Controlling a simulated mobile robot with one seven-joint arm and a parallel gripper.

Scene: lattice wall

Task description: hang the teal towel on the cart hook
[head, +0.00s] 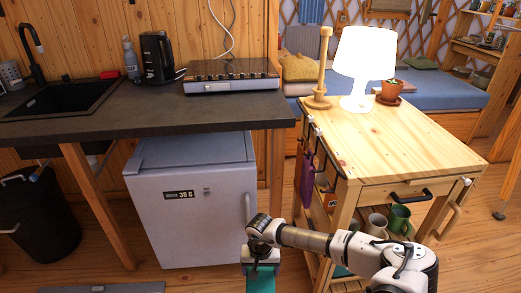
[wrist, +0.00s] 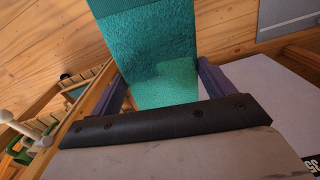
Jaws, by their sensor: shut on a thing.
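The teal towel (head: 261,281) hangs from my gripper (head: 262,263) in the head view, its lower part cut off by the picture edge. In the wrist view the towel (wrist: 152,50) lies between the two fingers of my gripper (wrist: 160,85), which is shut on it. The wooden cart (head: 420,145) stands to the right of my gripper. Dark hooks (head: 318,131) line its left side, and a purple cloth (head: 307,180) hangs there. My gripper is lower than the hooks and left of them, apart from the cart.
A grey fridge box (head: 190,205) stands behind my gripper under the dark counter (head: 150,118). The cart top bears a lit lamp (head: 363,60), a wooden stand (head: 321,70) and a potted plant (head: 391,90). Mugs (head: 399,219) sit on its shelf, close to my arm.

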